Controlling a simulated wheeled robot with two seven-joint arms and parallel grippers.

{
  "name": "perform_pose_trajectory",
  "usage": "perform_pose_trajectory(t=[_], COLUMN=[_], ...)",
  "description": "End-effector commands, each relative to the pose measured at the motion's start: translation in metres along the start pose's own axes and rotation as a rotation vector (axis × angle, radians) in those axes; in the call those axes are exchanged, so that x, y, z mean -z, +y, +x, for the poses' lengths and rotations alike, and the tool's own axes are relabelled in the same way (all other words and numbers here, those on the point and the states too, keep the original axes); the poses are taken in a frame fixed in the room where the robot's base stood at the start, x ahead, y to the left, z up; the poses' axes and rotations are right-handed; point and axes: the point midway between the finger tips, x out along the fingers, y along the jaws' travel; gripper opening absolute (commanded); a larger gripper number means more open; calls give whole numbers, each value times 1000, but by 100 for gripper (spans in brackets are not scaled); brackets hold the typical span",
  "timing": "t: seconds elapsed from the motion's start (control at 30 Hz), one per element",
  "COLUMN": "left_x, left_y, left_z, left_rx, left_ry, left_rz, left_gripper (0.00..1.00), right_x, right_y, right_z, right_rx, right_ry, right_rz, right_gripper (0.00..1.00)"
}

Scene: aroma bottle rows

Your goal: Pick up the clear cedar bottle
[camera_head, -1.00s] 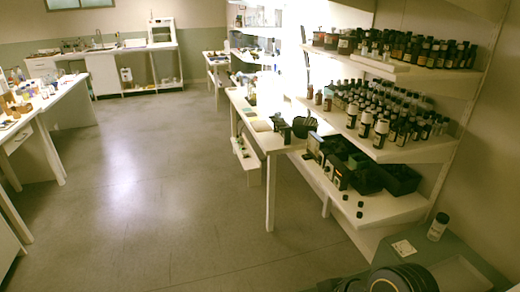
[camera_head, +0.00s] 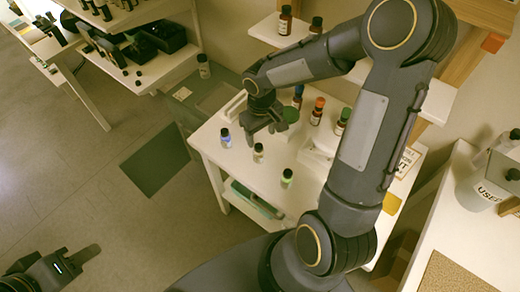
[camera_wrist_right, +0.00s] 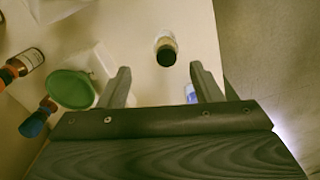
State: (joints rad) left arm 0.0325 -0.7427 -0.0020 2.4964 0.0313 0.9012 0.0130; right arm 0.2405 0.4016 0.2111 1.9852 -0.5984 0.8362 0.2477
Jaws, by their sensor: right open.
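I cannot read which is cedar. My right gripper (camera_head: 265,138) is open and empty above the table, behind the clear bottle. In the right wrist view, the clear bottle (camera_wrist_right: 165,47) stands ahead of the open right gripper (camera_wrist_right: 160,82), between the lines of its fingers. A bluish bottle (camera_wrist_right: 191,93) is partly hidden by one finger. My left gripper (camera_head: 80,258) is over the floor at lower left.
Orange-capped bottles (camera_head: 317,112) and a green round lid (camera_wrist_right: 70,88) stand behind the right gripper. A shelf (camera_head: 270,32) carries more bottles. A grey container (camera_head: 478,190) stands on the right counter. My right arm hides part of the table.

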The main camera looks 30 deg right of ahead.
Motion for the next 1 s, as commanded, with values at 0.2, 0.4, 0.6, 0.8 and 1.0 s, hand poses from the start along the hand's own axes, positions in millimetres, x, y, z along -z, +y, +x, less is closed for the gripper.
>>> perform_pose_trajectory(t=[0.2, 0.4, 0.6, 0.8, 1.0], left_x=[1, 4, 4, 4, 4], left_y=[1, 3, 4, 4, 4], left_z=[-1, -7, -8, -8, -8], left_rx=[0, 0, 0, 0, 0], left_ry=[0, 0, 0, 0, 0], left_rz=[0, 0, 0, 0, 0], left_gripper=[36, 36, 36, 36, 36], right_x=[0, -2, -2, -1, -1], right_y=[-1, -5, -6, -5, -5], right_z=[25, 50, 76, 79, 79], right_rx=[1, 2, 1, 1, 1], right_ry=[-8, -11, -6, -4, -4], right_rz=[-2, -4, -3, -1, -2], right_gripper=[59, 59, 59, 59, 43])
